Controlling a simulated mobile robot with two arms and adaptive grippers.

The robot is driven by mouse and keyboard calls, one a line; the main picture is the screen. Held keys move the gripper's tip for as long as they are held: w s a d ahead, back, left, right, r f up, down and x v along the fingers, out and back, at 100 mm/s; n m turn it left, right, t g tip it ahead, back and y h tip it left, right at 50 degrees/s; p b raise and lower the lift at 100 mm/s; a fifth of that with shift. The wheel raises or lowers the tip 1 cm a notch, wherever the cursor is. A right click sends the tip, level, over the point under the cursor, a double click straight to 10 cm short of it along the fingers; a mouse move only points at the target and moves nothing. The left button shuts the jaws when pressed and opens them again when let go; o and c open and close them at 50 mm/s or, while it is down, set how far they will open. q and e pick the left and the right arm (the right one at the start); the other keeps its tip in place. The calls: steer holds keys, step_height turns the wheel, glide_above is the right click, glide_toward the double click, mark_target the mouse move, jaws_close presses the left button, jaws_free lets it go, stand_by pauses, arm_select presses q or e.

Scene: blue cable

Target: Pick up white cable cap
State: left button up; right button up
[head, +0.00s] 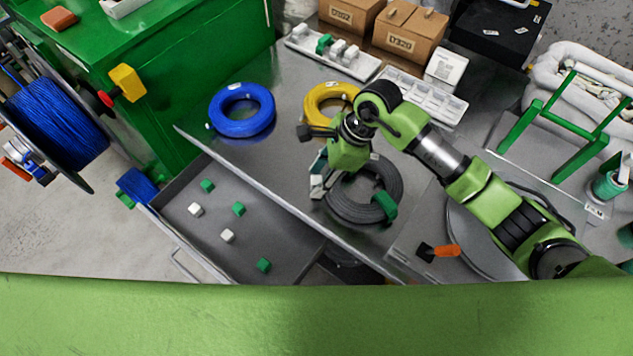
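Two white cable caps lie in the open grey drawer, one at the left (195,209) and one nearer the middle (228,236). Several green caps lie around them, one of them at the drawer's front (264,265). My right gripper (318,185) hangs over the table at the left edge of the black cable coil, up and right of the drawer and apart from the caps in it. Its fingers are small and partly hidden, with pale patches at the tips, so I cannot tell whether it is open or holds anything. My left gripper is out of view.
A blue coil (242,110), a yellow coil (328,98) and the black coil (362,196) lie on the metal table. A white tray (300,43) with green and white caps stands at the back near cardboard boxes (408,32). The drawer's rim (185,250) borders the caps.

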steer(key=c, duration=0.9)
steer(key=shift+o, duration=0.2)
steer(key=shift+c, duration=0.2)
